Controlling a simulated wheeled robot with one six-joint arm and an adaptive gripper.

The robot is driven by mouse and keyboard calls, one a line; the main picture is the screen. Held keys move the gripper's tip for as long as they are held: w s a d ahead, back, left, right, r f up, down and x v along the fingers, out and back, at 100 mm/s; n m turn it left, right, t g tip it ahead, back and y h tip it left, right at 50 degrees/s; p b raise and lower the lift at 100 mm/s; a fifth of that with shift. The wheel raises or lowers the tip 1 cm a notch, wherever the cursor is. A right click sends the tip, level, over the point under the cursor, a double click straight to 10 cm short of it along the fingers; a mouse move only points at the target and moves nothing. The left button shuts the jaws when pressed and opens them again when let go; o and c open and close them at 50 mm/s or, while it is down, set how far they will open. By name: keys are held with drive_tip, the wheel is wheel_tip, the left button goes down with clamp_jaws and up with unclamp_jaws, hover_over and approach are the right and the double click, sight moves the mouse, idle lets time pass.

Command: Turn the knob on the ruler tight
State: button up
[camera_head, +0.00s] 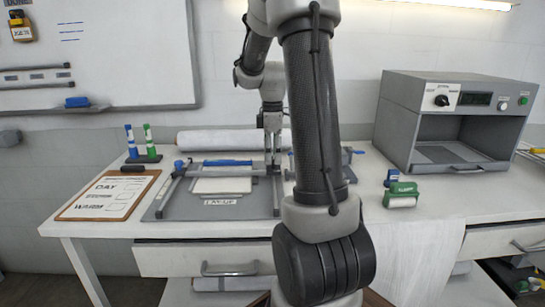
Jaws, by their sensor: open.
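My gripper (273,160) points down over the right side of the grey lay-up board (160,207) on the table. It is open, and I see nothing held in it. The board carries grey rails, a pale sheet (222,186) and a blue bar (227,162) along its back. A small blue knob-like part (179,165) shows at the back left of the board. I cannot tell for sure which rail is the ruler, or whether its knob is near my fingertips. The fingertips are small here, and contact cannot be told.
A clipboard (108,194) lies left of the board, with blue and green markers (147,140) behind it. A white roll (230,140) lies at the back.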

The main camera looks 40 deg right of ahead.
drive_tip(key=shift+f, duration=0.6)
drive_tip(key=shift+c, duration=0.4)
drive_tip(key=c, duration=0.9)
drive_tip(key=shift+c, duration=0.2)
